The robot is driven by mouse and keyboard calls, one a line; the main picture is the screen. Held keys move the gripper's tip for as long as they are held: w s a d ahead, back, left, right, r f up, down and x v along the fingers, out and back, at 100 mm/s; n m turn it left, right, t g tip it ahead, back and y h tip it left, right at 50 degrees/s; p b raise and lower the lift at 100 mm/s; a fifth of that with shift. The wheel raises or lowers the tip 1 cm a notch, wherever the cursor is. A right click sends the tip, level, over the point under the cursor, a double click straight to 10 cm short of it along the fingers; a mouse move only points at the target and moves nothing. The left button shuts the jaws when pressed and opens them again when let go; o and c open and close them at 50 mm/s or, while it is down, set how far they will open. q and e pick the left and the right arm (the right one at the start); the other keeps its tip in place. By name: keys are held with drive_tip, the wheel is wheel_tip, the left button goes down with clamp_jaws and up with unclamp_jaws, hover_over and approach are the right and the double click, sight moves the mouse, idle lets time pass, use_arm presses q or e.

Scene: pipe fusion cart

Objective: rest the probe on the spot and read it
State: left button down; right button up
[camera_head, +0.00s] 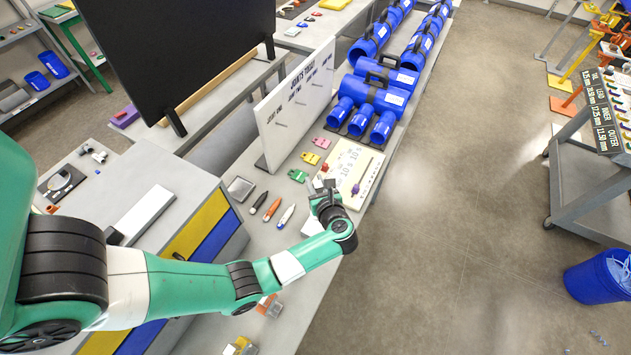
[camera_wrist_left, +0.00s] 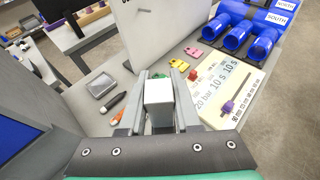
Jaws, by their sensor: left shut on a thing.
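The gripper is over the grey bench, beside the near end of a cream panel (camera_head: 352,168). In the left wrist view the panel (camera_wrist_left: 216,92) reads "20 bar 10 s 10 s" and bears a purple knob (camera_wrist_left: 227,107) and a small red piece. Which place is the spot does not show clearly. My right gripper is not in view.
Several pens or markers (camera_head: 272,209) and a grey tray (camera_head: 240,189) lie left of the gripper. Pink, yellow and green tags lie beyond, by a white upright board (camera_head: 294,105). Blue pipe pieces (camera_head: 372,95) stand farther back. Open floor is right.

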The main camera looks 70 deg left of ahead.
use_arm(q)
drive_tip(key=shift+f+b, duration=3.55)
drive_tip(key=shift+f, duration=0.4)
drive_tip(key=shift+f+b, duration=0.7)
drive_tip(key=shift+f, duration=0.15)
idle(0.7)
drive_tip(key=c, duration=0.5)
unclamp_jaws()
drive_tip(key=shift+c, duration=0.2)
drive_tip(key=v, duration=1.1)
drive_tip(key=shift+d+r, duration=0.25)
drive_tip(key=shift+r, duration=0.05)
drive_tip(key=shift+s, duration=0.1)
